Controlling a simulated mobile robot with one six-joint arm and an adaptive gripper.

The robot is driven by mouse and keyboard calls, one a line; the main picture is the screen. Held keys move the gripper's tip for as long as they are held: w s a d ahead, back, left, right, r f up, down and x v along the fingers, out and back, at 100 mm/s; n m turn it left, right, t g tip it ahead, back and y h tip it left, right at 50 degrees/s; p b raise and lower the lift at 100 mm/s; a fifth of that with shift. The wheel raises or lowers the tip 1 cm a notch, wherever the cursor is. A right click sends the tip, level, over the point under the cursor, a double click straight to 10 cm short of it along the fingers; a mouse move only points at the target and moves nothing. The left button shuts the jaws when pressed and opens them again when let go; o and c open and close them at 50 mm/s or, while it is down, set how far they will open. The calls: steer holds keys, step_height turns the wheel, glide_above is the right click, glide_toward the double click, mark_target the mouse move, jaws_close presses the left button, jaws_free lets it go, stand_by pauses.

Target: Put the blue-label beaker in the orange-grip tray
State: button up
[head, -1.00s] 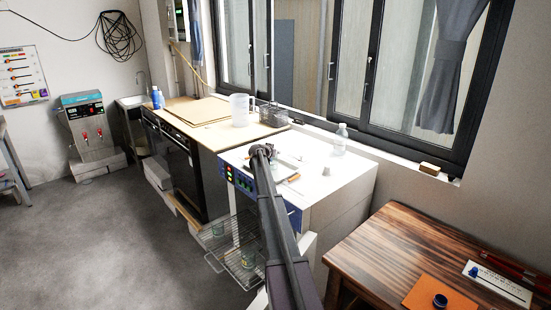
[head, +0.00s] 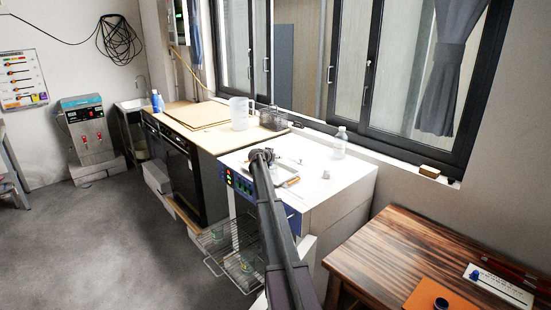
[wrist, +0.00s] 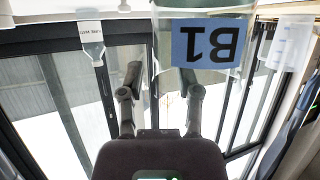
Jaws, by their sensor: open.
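The beaker with the blue label reading B1 (wrist: 210,42) is large at the top of the wrist view, its label upside down. My gripper (wrist: 163,72) is open there, its two fingers apart. The right finger overlaps the beaker's lower edge in the picture; I cannot tell whether it touches. In the head view my gripper (head: 262,155) is above the white oven top (head: 322,190) and hides part of it. A small tray (head: 288,178) with an orange bit at its front lies there. I cannot tell whether this is the orange-grip tray.
Wire racks (head: 222,262) stick out low at the oven's front. A clear bottle (head: 340,143) stands on the oven top's far side. A white pitcher (head: 240,112) and a dark basket (head: 273,118) stand on the counter. The wooden table (head: 385,255) is at the right.

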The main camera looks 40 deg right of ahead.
steer(key=shift+r, duration=0.2)
steer(key=p+v, duration=0.5)
steer(key=v, duration=0.7)
steer(key=shift+f, duration=0.15)
stand_by(0.5)
steer(key=s+a+f+n+g+y, duration=0.1)
steer(key=s+a+f+n+y, duration=0.15)
steer(key=s+a, duration=0.55)
steer(key=s+a+f+n+y, duration=0.1)
steer(key=s+a+f+y, duration=0.2)
steer(key=a, duration=0.8)
steer(key=s+a+f+n+g+y, duration=0.1)
steer(key=s+a+f+n, duration=0.15)
steer(key=s+a, duration=0.6)
steer(key=s+a+f+n+g+y, duration=0.3)
steer(key=s+a+n+y, duration=0.2)
steer(key=s+a, duration=1.5)
steer(key=a+n, duration=0.1)
steer(key=a, duration=0.2)
steer(key=shift+s+a+f+n+y, duration=0.15)
steer(key=shift+s+n+y, duration=0.1)
steer(key=shift+n+y, duration=0.15)
